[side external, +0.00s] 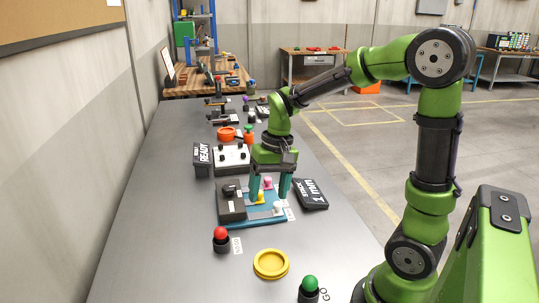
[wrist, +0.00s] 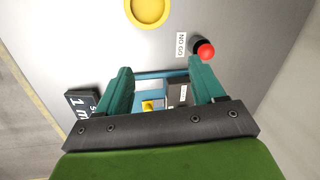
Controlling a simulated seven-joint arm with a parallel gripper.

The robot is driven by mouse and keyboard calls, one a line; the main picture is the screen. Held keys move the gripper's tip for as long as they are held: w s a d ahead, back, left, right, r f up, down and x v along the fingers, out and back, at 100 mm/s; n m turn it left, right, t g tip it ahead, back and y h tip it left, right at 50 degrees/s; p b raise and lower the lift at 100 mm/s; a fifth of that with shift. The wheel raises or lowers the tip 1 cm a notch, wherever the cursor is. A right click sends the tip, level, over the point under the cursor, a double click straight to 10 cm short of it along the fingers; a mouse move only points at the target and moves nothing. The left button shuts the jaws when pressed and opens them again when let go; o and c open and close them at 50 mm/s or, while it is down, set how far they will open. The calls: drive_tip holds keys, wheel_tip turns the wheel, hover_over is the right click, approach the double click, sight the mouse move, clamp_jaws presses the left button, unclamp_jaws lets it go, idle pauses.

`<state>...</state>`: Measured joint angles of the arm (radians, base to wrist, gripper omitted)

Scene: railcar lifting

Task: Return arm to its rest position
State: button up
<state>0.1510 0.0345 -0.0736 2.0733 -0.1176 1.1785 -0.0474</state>
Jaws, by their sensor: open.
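My gripper (side external: 269,196) hangs from the green arm, pointing down, above a blue board (side external: 258,221) on the grey table. Its two teal fingers are spread apart, with nothing seen held between them. In the wrist view the fingers of my gripper (wrist: 160,78) also stand apart. Between them show part of the blue board (wrist: 152,75) and a small yellow piece (wrist: 148,105). The board carries a dark block (side external: 231,207), a pink-topped piece (side external: 268,183) and a white-topped piece (side external: 278,208). Whether the fingertips touch anything I cannot tell.
A black "1 mm" sign (side external: 311,194) stands close right of the fingers. A "READY" sign (side external: 202,160) and a white panel with black knobs (side external: 232,158) lie behind. A red button (side external: 221,239), a yellow dish (side external: 271,264) and a green button (side external: 309,288) stand in front.

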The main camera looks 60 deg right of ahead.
drive_tip(key=s+a+r+n+t, duration=0.3)
drive_tip(key=s+a+r+t, duration=0.3)
drive_tip(key=s+a+r, duration=0.1)
drive_tip(key=shift+s+r, duration=0.6)
drive_tip(key=shift+s, duration=0.4)
